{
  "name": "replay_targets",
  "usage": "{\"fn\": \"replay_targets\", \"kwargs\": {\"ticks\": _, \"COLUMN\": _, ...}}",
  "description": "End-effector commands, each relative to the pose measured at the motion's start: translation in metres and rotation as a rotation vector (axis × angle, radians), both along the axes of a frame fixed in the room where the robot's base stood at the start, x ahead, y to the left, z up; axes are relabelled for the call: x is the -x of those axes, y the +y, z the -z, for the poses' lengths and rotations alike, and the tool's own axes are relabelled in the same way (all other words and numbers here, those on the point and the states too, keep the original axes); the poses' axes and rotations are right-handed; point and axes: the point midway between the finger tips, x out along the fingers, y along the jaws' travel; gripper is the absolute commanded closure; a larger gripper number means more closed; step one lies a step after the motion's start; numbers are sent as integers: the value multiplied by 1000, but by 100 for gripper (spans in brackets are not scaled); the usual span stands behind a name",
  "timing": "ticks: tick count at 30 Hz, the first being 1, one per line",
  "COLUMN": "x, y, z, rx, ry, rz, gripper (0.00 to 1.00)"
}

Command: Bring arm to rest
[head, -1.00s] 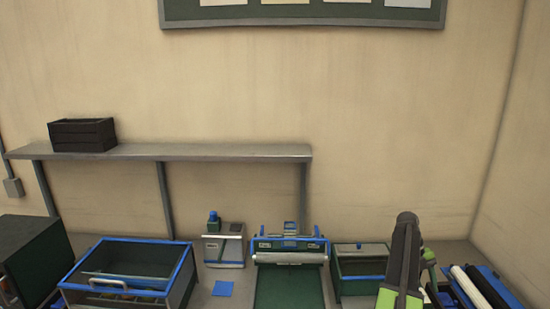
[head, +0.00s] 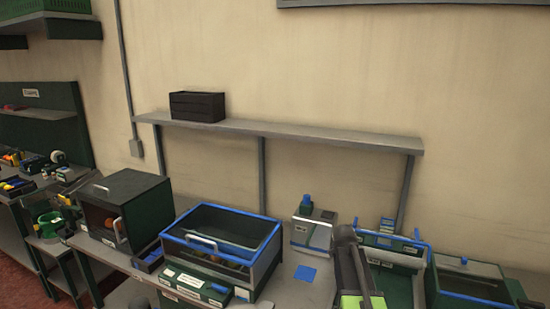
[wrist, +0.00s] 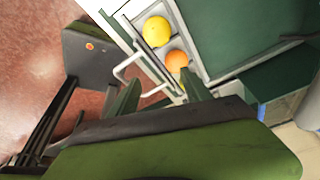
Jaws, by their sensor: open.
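My arm (head: 350,265) stands at the bottom of the head view, right of centre, in front of the bench. Past the fingertips, a yellow fruit (wrist: 157,31) and an orange (wrist: 176,61) lie in a narrow grey compartment. A further yellow fruit is partly hidden near the right finger. The gripper's fingertips are not clear in the head view.
A blue-rimmed bin (head: 262,240) with a handle stands left of my arm, beside a dark open-fronted box (head: 150,192). A grey-white device (head: 312,232) and a green bin (head: 480,266) flank the arm. A wall shelf (head: 300,133) holds a black crate (head: 197,106).

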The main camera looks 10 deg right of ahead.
Motion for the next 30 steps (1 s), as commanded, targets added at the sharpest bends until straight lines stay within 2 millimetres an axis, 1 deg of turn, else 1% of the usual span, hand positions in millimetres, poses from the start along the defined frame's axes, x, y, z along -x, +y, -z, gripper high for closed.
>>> {"fn": "replay_targets", "kwargs": {"ticks": 1, "x": 6, "y": 48, "z": 14, "rx": -48, "ry": 9, "rz": -184, "gripper": 43}}
{"fn": "replay_targets", "kwargs": {"ticks": 2, "x": 7, "y": 73, "z": 19, "rx": -81, "ry": 18, "rz": -315, "gripper": 43}}
{"fn": "replay_targets", "kwargs": {"ticks": 3, "x": 12, "y": 107, "z": 25, "rx": -129, "ry": 31, "rz": -501, "gripper": 43}}
{"fn": "replay_targets", "kwargs": {"ticks": 4, "x": 16, "y": 131, "z": 29, "rx": -167, "ry": 41, "rz": -650, "gripper": 43}}
{"fn": "replay_targets", "kwargs": {"ticks": 5, "x": 21, "y": 151, "z": 32, "rx": -198, "ry": 50, "rz": -790, "gripper": 43}}
{"fn": "replay_targets", "kwargs": {"ticks": 6, "x": 28, "y": 174, "z": 35, "rx": -239, "ry": 62, "rz": -972, "gripper": 43}}
{"fn": "replay_targets", "kwargs": {"ticks": 8, "x": 38, "y": 198, "z": 38, "rx": -292, "ry": 77, "rz": -1232, "gripper": 43}}
{"fn": "replay_targets", "kwargs": {"ticks": 9, "x": 45, "y": 209, "z": 38, "rx": -322, "ry": 86, "rz": -1396, "gripper": 43}}
{"fn": "replay_targets", "kwargs": {"ticks": 13, "x": 59, "y": 221, "z": 37, "rx": -381, "ry": 105, "rz": -1874, "gripper": 43}}
{"fn": "replay_targets", "kwargs": {"ticks": 15, "x": 60, "y": 226, "z": 38, "rx": -391, "ry": 118, "rz": -2090, "gripper": 43}}
{"fn": "replay_targets", "kwargs": {"ticks": 18, "x": 55, "y": 229, "z": 38, "rx": -389, "ry": 147, "rz": -2315, "gripper": 43}}
{"fn": "replay_targets", "kwargs": {"ticks": 22, "x": 53, "y": 231, "z": 38, "rx": -384, "ry": 178, "rz": -2456, "gripper": 43}}
{"fn": "replay_targets", "kwargs": {"ticks": 29, "x": 53, "y": 231, "z": 38, "rx": -385, "ry": 184, "rz": -2476, "gripper": 43}}
{"fn": "replay_targets", "kwargs": {"ticks": 30, "x": 53, "y": 231, "z": 38, "rx": -385, "ry": 184, "rz": -2476, "gripper": 45}}
